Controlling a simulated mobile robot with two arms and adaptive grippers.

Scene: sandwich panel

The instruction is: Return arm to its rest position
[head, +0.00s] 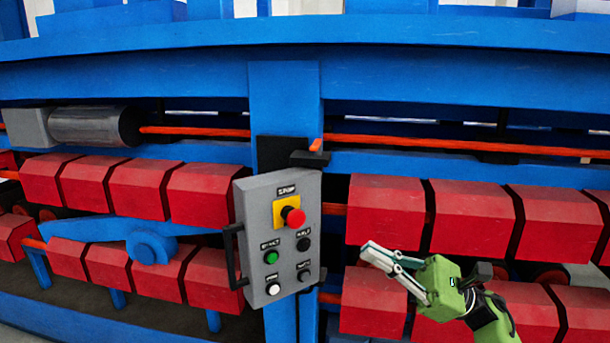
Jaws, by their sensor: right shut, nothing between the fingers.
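My right gripper (370,250) is at the lower right of the head view, on its green arm that comes in from the bottom right. Its fingers are shut with nothing between them. They point up and left, in front of the red blocks and to the right of the control panel. A gap shows between the fingertips and the grey control panel (254,222). The panel carries a red stop button (293,217) on a yellow plate, a green button (271,257), a white button (272,289) and black buttons. My left gripper is not in view.
The panel hangs on a blue post (285,95) of a large blue machine. Rows of red blocks (385,211) stand on both sides. A black handle (233,258) sticks out at the panel's left edge. A grey motor (92,126) and an orange shaft (430,142) run above.

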